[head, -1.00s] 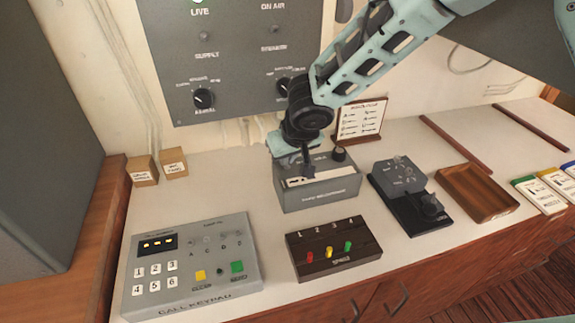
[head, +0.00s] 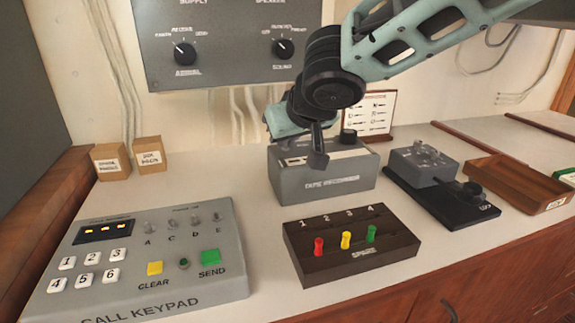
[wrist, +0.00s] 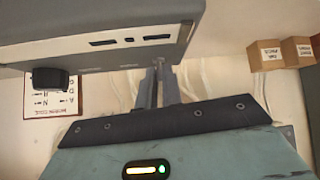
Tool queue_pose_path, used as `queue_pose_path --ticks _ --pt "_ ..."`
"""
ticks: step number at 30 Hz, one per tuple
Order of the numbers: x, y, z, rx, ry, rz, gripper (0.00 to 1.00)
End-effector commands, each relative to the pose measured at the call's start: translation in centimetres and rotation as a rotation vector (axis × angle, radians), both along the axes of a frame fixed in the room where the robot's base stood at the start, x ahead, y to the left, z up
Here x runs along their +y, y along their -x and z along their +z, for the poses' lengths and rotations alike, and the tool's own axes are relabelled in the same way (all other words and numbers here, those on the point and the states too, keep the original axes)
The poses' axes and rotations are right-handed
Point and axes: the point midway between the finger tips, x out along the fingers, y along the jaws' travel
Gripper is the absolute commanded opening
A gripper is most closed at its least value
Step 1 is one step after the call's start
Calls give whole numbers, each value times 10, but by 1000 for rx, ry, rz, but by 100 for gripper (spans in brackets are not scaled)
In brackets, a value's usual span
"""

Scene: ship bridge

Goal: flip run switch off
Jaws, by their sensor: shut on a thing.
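The tape recorder (head: 322,184) is a grey box with a light sloped panel, at the back middle of the counter.
A call keypad (head: 150,262) lies front left and a dark block with coloured pegs (head: 352,246) in front. A black knob (head: 348,137) stands on the recorder. A key unit (head: 440,188) and wooden tray (head: 515,182) are right. Two small boxes (head: 130,158) stand back left.

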Motion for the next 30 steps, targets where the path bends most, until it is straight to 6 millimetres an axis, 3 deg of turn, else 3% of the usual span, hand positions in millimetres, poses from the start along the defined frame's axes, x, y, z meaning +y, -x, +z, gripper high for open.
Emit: queue_pose_path --ticks 1,30 --pt "1 1 -11 -22 -7 2 0" --pt "-2 11 -15 -352 -104 2 0"
